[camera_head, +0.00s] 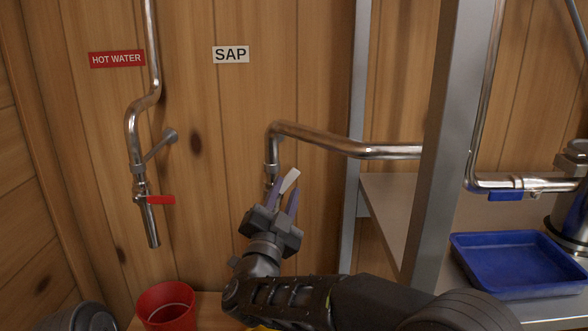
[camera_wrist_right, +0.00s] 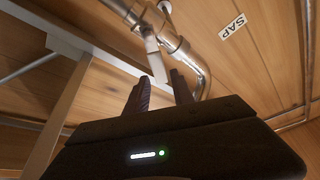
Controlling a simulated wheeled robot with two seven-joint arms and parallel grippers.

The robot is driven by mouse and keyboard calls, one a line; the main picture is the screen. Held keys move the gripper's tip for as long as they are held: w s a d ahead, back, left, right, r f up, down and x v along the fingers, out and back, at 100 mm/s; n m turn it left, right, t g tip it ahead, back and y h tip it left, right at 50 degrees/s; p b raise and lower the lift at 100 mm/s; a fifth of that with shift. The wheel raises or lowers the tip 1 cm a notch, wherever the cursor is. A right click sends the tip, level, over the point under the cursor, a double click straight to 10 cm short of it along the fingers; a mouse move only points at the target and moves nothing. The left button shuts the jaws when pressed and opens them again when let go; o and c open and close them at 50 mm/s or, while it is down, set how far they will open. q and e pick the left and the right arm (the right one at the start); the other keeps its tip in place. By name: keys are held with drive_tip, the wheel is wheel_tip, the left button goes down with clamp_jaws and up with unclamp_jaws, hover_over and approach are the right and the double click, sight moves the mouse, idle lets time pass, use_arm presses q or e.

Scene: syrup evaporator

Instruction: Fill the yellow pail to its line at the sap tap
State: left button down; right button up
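The sap tap's pipe (camera_head: 273,150) comes down from a bend below the SAP sign, and its white lever (camera_head: 290,180) angles out to the right. My right gripper (camera_head: 284,192) is at the lever with its purple fingers apart. In the right wrist view, the lever (camera_wrist_right: 152,44) reaches down toward the gap between the fingertips (camera_wrist_right: 162,82); I cannot tell whether they touch it. A yellow sliver (camera_head: 262,328) shows below my right arm at the bottom edge, probably the yellow pail. Its line and contents are hidden. My left gripper is not in view.
A red pail (camera_head: 166,306) stands below and right of the hot water tap, which has a red lever (camera_head: 161,200). A grey upright post (camera_head: 436,150) and a metal shelf (camera_head: 388,215) stand right of my gripper. A blue tray (camera_head: 512,292) lies at the right.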

sight(290, 177)
drive_tip(key=shift+w, duration=0.15)
drive_tip(key=x, duration=0.7)
drive_tip(key=shift+w+d, duration=0.1)
drive_tip(key=shift+w, duration=0.15)
clamp_jaws()
idle(1.2)
